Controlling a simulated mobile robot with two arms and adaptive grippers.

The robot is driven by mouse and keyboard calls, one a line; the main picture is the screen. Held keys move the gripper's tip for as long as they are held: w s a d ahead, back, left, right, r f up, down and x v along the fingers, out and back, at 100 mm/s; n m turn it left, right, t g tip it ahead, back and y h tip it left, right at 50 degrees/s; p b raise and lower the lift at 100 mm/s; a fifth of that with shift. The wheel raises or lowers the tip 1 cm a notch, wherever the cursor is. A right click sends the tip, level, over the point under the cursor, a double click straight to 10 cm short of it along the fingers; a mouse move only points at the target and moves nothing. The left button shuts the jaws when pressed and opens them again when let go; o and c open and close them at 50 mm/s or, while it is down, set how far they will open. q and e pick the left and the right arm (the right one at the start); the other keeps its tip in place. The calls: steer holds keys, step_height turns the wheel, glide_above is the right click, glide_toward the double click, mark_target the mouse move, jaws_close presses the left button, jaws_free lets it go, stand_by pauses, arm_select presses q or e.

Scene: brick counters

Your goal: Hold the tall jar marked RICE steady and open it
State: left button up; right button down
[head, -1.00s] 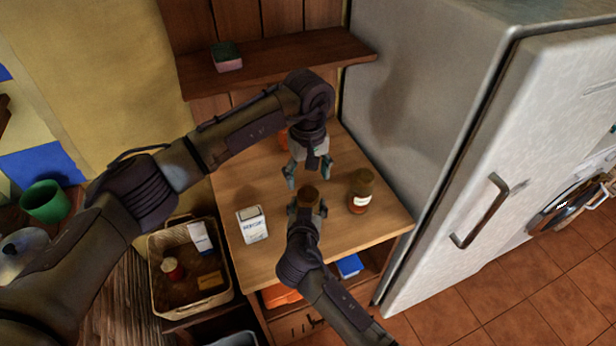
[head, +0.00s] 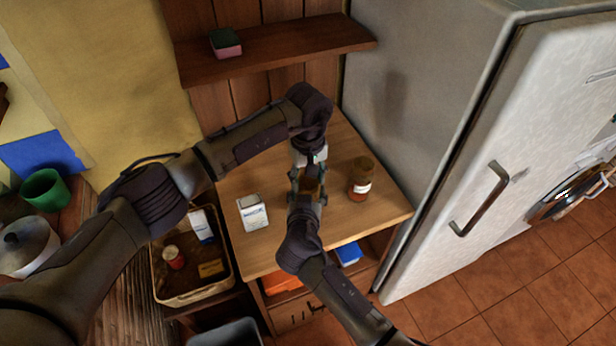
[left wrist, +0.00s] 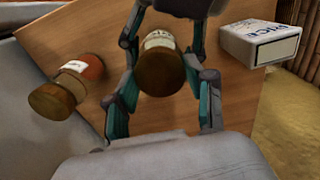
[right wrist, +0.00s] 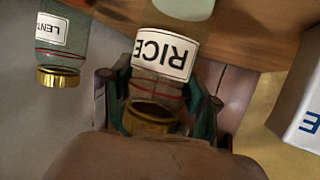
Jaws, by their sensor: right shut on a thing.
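The RICE jar (right wrist: 165,55) is glass with a white label and a gold-brown lid (left wrist: 160,72). It stands on the wooden counter. My right gripper (right wrist: 155,100) is shut on the jar's body from the front, below the lid. My left gripper (left wrist: 165,95) comes from the other side. Its fingers are apart on both sides of the lid, with a gap visible on the left; contact on the right is unclear. In the head view, my left gripper (head: 308,178) and right gripper (head: 307,196) meet around the jar and largely hide it.
A second jar (head: 361,180), labelled LENT..., stands close to the right. A white box (head: 252,212) with dark lettering stands to the left. A basket (head: 207,297) with packages sits lower left. The fridge (head: 440,150) borders the counter's right; a shelf (head: 290,52) hangs behind.

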arm_select(q)
steer(key=shift+c, duration=1.4)
steer(key=n, duration=0.8)
steer(key=shift+r+n, duration=0.1)
steer(key=shift+n, duration=0.3)
steer(key=n, duration=0.9)
steer(key=shift+n, duration=0.3)
steer(key=n, duration=0.4)
steer(key=shift+n, duration=0.4)
steer(key=n, duration=1.2)
steer(key=shift+n, duration=0.4)
steer(key=shift+r, duration=0.25)
steer(key=shift+r, duration=0.9)
